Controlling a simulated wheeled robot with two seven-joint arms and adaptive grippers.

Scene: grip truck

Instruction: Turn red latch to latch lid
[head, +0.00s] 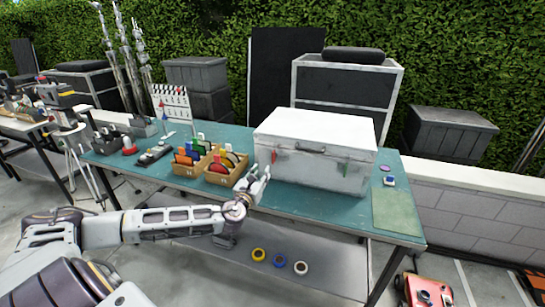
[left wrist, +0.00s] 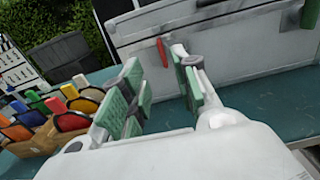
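A white metal case (head: 315,150) with its lid (head: 318,128) down sits on the teal table. A red latch (head: 274,156) is on the left part of its front face and hangs roughly upright. In the left wrist view the red latch (left wrist: 162,52) shows just beyond the fingers, slightly tilted. My left gripper (head: 262,180) is in front of the case's left end. In the left wrist view the left gripper (left wrist: 160,85) is open, its green-padded fingers apart with nothing between them. My right gripper is not in view.
Cardboard boxes (head: 226,175) with colored tape rolls and tools stand left of the case, close to my left gripper. The table (head: 300,200) is clear in front of the case. A green mat (head: 398,210) lies at the right end.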

